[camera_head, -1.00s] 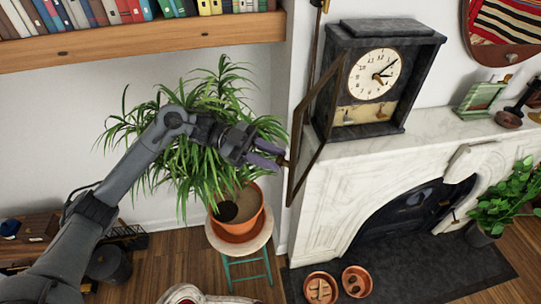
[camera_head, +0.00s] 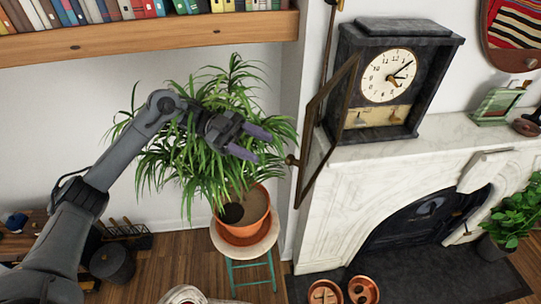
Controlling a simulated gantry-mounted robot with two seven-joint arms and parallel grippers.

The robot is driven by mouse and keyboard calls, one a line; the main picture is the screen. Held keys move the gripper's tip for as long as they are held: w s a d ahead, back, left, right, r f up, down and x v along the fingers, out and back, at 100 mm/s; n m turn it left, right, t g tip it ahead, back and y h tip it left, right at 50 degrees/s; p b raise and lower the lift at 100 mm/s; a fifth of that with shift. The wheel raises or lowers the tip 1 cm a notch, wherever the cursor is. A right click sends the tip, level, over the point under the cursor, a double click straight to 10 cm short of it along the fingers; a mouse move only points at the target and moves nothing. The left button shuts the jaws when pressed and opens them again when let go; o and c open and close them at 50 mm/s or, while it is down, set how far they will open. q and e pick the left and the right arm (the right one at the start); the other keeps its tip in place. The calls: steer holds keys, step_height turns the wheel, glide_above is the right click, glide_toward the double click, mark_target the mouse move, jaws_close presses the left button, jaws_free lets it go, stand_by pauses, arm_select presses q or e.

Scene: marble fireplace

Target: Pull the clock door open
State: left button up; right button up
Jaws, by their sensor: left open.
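The dark clock (camera_head: 388,80) with a cream dial stands on the white marble mantel. Its framed door (camera_head: 326,122) is swung wide open on its left side, out over the mantel's left end. A small knob (camera_head: 291,160) sits on the door's outer left edge. My left gripper (camera_head: 256,146) is open and empty, its purple fingers pointing right toward the knob. It is a short way left of the knob and apart from it, in front of the plant. My right gripper is not in view.
A leafy plant in a terracotta pot (camera_head: 243,214) stands on a stool behind my left gripper. A wooden bookshelf (camera_head: 150,38) runs along the upper left. The marble mantel (camera_head: 420,140) and fireplace are on the right. Terracotta dishes (camera_head: 362,290) lie on the hearth.

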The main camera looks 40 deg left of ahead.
arm_select(q)
steer(key=shift+s+a+b, duration=0.2)
steer(key=shift+a+b, duration=0.1)
steer(key=shift+a, duration=0.75)
steer(key=shift+s+a+b, duration=0.15)
steer(key=shift+a+b, duration=0.15)
steer(key=shift+a, duration=0.7)
